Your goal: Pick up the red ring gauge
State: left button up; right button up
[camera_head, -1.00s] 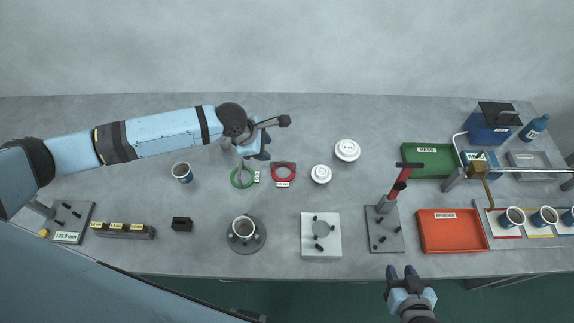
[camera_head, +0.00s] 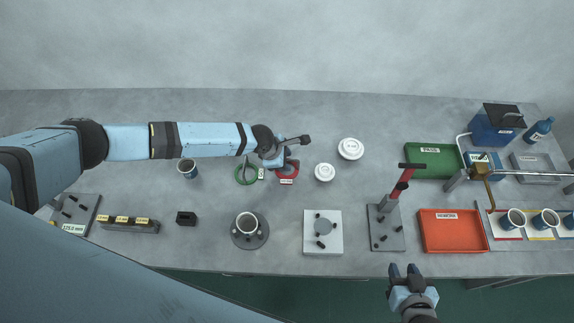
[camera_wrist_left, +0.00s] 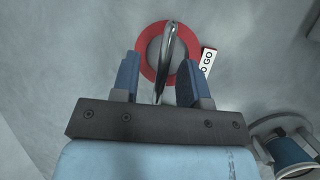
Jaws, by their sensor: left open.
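The red ring gauge (camera_head: 287,175) lies flat on the table, partly hidden by my left gripper (camera_head: 284,162) in the head view. In the left wrist view the red ring (camera_wrist_left: 146,50) lies ahead of the left gripper (camera_wrist_left: 158,78), with a white label reading "O GO" at its right. The left fingers are open, one on each side of a narrow upright grey piece at the ring's middle. They are not closed on anything. My right gripper (camera_head: 404,272) is at the table's front edge, apart from the ring; its two fingertips are spread.
A green ring (camera_head: 246,175) lies just left of the red one. A white round piece (camera_head: 325,172) is to its right, and a cup (camera_head: 188,169) stands further left. A cup in a round fixture (camera_head: 248,228) is in front. The red tray (camera_head: 452,240) is further right.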

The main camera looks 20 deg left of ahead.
pick_arm(q)
grip_shut()
jog(key=shift+r, duration=0.1)
